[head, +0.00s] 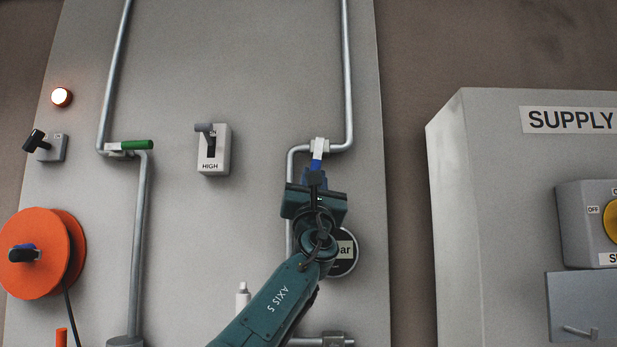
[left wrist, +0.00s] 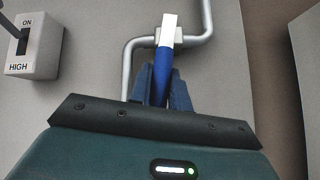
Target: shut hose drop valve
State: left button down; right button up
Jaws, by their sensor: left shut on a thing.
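The valve with the blue lever (head: 316,164) sits on the right-hand grey pipe in the head view, at the pipe's bend, with a white body (head: 319,147). Its lever hangs down from the body. My left gripper (head: 315,178) is shut on the blue lever from below. In the left wrist view the blue lever (left wrist: 161,84) stands between the dark fingers of my gripper (left wrist: 165,90), and its white upper part (left wrist: 169,28) shows above. The fingers hide the lever's lower end. My right gripper is not in view.
A green-handled valve (head: 136,145) with its handle level is on the left pipe. A HIGH switch box (head: 214,163) is between the pipes. A gauge (head: 345,252) is partly behind my arm. An orange reel (head: 35,254) is at left, a SUPPLY cabinet (head: 475,200) at right.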

pick_arm(q)
jog(key=shift+d+r+n+y+p, duration=0.15)
jog(key=shift+d+n+y+p, duration=0.2)
jog(key=shift+n+y, duration=0.4)
jog(key=shift+d+n+y+p, duration=0.1)
jog(key=shift+n+y+p, duration=0.3)
jog(key=shift+n, duration=0.15)
jog(key=shift+d+n+g+y+p, duration=0.15)
jog(key=shift+n+y+p, duration=0.15)
jog(key=shift+n+y, duration=0.25)
jog(key=shift+d+n+g+y+p, duration=0.15)
jog(key=shift+n+y+p, duration=0.1)
jog(key=shift+n+y, duration=0.25)
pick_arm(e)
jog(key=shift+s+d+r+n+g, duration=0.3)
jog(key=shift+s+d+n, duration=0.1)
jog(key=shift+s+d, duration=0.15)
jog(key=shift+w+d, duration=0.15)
pick_arm(q)
jog(key=c, duration=1.3)
grip_release()
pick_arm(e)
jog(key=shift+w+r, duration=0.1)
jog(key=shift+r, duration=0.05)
pick_arm(q)
jog(key=shift+f, duration=0.2)
